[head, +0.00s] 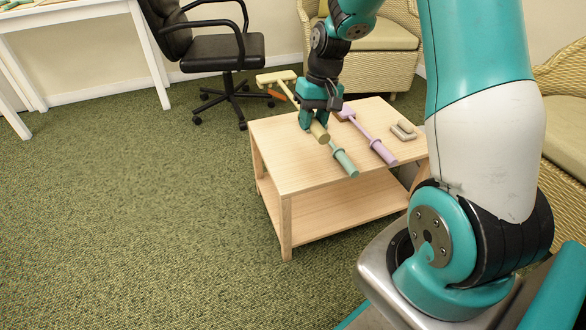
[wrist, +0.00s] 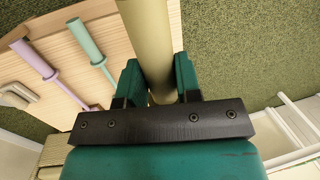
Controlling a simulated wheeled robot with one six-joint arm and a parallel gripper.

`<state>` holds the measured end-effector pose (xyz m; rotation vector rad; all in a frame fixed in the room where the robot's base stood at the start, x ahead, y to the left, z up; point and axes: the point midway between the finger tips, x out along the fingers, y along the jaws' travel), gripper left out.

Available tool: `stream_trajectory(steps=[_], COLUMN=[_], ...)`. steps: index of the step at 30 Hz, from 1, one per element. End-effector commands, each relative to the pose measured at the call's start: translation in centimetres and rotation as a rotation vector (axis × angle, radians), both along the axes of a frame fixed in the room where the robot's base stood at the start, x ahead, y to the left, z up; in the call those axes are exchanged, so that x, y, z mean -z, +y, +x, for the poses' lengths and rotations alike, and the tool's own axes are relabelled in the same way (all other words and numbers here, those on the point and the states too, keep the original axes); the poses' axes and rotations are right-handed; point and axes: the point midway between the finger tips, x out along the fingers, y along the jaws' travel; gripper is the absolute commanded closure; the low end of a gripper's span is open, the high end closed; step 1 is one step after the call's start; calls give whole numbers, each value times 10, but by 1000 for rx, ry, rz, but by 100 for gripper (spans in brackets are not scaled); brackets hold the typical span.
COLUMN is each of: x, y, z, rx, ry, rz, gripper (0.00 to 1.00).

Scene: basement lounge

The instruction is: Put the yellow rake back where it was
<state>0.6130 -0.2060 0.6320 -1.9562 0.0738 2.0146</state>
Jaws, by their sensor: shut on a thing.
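The yellow rake (head: 319,132) is a pale yellow tool with a long handle and a crosswise head (head: 275,77) at its far left end. My gripper (head: 314,117) is shut on its handle, over the left part of the wooden table (head: 290,171). The rake looks raised above the tabletop, tilted, with its head out past the table's far left edge. In the wrist view the thick pale handle (wrist: 148,45) runs between my two green fingers; the rake's head is not seen there.
A green-handled tool (head: 345,162) and a purple tool (head: 380,150) lie on the table close by on the right. A small beige piece (head: 404,130) lies farther right. An orange piece (head: 277,94) shows by the far left corner. A black office chair (head: 223,50) stands behind.

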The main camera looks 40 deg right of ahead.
Motion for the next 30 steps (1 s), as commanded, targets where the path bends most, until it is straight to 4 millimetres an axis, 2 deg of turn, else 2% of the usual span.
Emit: stream_trajectory(steps=[5,12,15,18,25,30], x=[39,109,132,148,163,192], y=[0,0,0,0,0,0], z=[-1,0,0,0,0,-1], rx=[1,0,1,1,0,1], ry=[4,3,1,0,0,2], rz=[2,2,0,0,0,1], gripper=[92,92,92,92,92,92])
